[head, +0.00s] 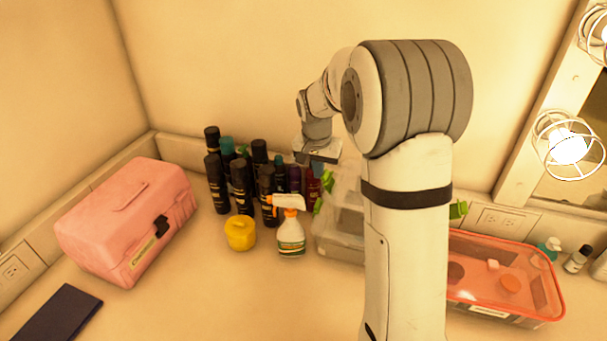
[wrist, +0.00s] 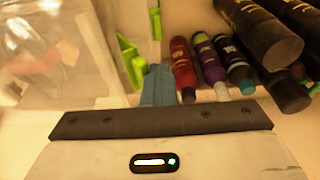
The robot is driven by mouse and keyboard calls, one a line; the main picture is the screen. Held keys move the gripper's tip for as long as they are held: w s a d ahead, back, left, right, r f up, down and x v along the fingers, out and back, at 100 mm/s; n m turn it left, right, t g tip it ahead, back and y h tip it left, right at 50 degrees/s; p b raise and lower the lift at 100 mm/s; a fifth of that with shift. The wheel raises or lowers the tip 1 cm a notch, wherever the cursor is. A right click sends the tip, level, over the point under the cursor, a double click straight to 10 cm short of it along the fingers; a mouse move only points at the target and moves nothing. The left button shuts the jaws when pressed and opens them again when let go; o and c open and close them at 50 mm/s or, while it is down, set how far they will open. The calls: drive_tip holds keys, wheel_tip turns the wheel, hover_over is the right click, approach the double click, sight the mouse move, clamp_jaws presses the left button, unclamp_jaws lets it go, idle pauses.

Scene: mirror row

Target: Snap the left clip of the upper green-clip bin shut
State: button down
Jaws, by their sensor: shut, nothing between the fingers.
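Two clear bins with green clips are stacked at the back wall in the head view. The upper bin (head: 348,195) is partly hidden behind my arm. Its left clip (head: 327,179) stands tilted out from the wall; in the wrist view the green clip (wrist: 128,52) also leans away from the clear side. The lower bin (head: 338,246) has a green clip (head: 318,205) at its left. My gripper (head: 317,152) is above the stack's left side, its fingertips hard to see there. In the wrist view its fingers (wrist: 159,84) are shut and empty, close beside the green clips; contact is unclear.
A pink case (head: 125,215) stands at left, an orange-lidded bin (head: 505,280) at right. The counter's front middle is clear.

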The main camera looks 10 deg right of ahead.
drive_tip(key=shift+s+d, duration=0.15)
drive_tip(key=shift+d, duration=0.15)
drive_tip(key=shift+r, duration=0.1)
drive_tip(key=shift+w+a+r+p, duration=0.1)
drive_tip(key=shift+a+r+p, duration=0.05)
drive_tip(key=shift+r+p, duration=0.65)
drive_tip(key=shift+w+a+r+p, duration=0.15)
drive_tip(key=shift+r+p, duration=0.35)
drive_tip(key=shift+r, duration=0.6)
drive_tip(key=shift+a+r+p, duration=0.2)
drive_tip(key=shift+r+p, duration=0.45)
drive_tip(key=shift+r, duration=0.3)
drive_tip(key=s+a+r+n, duration=0.1)
drive_tip(key=s+n, duration=0.1)
drive_tip(key=s, duration=0.8)
drive_tip(key=s+a+r+n+t, duration=0.1)
drive_tip(key=s+n, duration=0.1)
drive_tip(key=s, duration=0.8)
drive_tip(key=s+a+r+n+y, duration=0.1)
drive_tip(key=s+r+n, duration=0.1)
drive_tip(key=s, duration=0.8)
